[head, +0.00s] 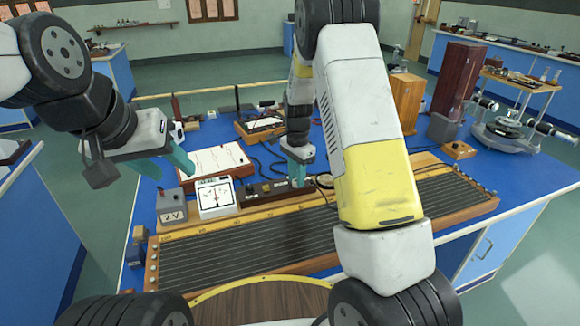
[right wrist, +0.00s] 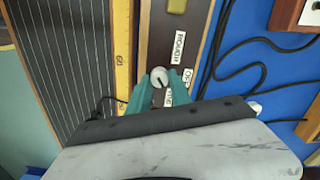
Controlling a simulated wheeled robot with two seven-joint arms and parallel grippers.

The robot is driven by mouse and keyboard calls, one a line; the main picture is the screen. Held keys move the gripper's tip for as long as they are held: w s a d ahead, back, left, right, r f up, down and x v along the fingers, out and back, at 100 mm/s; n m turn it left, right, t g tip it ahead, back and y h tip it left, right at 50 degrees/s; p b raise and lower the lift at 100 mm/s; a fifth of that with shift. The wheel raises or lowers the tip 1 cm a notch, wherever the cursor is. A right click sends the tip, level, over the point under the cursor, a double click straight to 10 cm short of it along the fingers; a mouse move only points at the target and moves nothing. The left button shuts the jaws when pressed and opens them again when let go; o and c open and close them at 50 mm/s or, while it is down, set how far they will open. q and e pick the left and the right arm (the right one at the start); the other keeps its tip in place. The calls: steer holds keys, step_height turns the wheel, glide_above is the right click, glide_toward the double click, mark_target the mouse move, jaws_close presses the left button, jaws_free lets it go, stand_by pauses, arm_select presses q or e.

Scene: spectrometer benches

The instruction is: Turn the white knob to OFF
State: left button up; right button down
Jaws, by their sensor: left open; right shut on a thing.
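The white knob (right wrist: 159,76) sits on a dark wood-edged box (right wrist: 181,24). In the right wrist view my right gripper (right wrist: 160,80) has its teal fingers on either side of the knob, shut on it. Labels reading ROUGH (right wrist: 188,42) and OFF (right wrist: 190,77) lie beside it; another label lower down is partly covered by a finger. The knob carries a small dark mark, but its setting is hard to read. In the head view my right gripper (head: 298,176) reaches down onto the box, hiding the knob. My left gripper (head: 164,164) is open and empty, above the bench's left side.
A long wired board (head: 330,220) with a yellow scale runs along the bench front. A white meter (head: 214,198) and a grey 2 V block (head: 171,205) stand left of the box. Black cables (right wrist: 255,70) lie on the blue top. Wooden boxes (head: 405,98) stand behind.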

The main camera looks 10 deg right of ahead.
steer(key=n, duration=0.5)
steer(key=shift+w+n, duration=0.1)
steer(key=shift+n, duration=0.2)
steer(key=n, duration=0.5)
steer(key=shift+a+r+n, duration=0.1)
steer(key=shift+n, duration=0.2)
stand_by(0.3)
steer(key=c, duration=1.2)
jaws_free()
steer(key=shift+o, duration=0.2)
steer(key=shift+r, duration=3.85)
